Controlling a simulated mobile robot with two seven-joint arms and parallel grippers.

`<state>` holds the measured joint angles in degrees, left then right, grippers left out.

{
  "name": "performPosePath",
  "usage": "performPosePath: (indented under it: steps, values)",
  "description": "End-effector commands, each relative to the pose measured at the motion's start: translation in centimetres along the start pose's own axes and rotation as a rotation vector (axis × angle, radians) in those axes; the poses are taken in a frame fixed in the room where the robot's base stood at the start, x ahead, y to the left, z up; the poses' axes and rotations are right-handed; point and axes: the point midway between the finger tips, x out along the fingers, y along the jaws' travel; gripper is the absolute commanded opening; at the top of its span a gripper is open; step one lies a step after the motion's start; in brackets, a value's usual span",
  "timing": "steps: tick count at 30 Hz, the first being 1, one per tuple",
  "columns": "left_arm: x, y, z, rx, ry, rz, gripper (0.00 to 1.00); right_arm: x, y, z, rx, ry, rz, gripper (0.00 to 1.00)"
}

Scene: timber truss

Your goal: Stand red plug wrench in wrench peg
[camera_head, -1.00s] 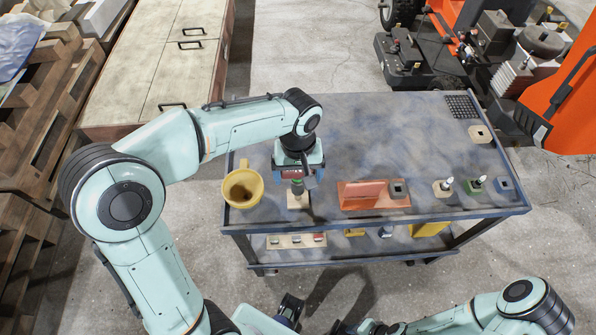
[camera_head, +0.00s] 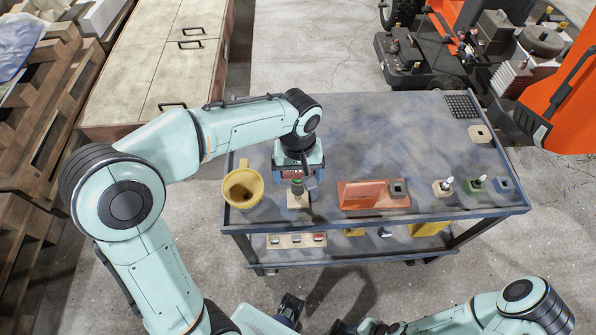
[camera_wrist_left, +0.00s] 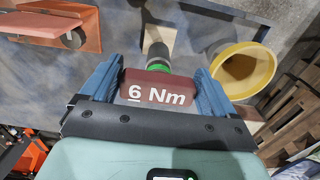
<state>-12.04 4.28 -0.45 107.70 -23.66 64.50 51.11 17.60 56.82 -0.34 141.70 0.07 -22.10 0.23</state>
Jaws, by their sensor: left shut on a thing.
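My left gripper (camera_head: 298,182) is shut on the red plug wrench (camera_wrist_left: 158,92), whose red body is marked "6 Nm". In the left wrist view the blue fingers clasp both sides of that body. A green ring (camera_wrist_left: 158,67) and a dark shaft extend beyond it, pointing down toward the table. A pale wooden block (camera_head: 298,200), seemingly the wrench peg, stands directly below the wrench; it also shows in the left wrist view (camera_wrist_left: 154,30). The shaft overlaps the block, so I cannot tell whether they touch.
A yellow mug-like cup (camera_head: 243,187) stands close left of the gripper. The grey tabletop (camera_head: 380,130) is clear at the back. A lower shelf (camera_head: 350,257) holds small items.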

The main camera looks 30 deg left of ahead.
Motion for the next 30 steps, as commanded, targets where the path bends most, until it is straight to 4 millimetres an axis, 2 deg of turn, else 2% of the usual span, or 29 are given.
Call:
performPosePath:
  steps: [30]
  values:
    - [3.1,0.0,0.0,0.0,0.0,0.0,0.16,2.3,0.9,0.3,0.003,-0.009,0.003,0.42]
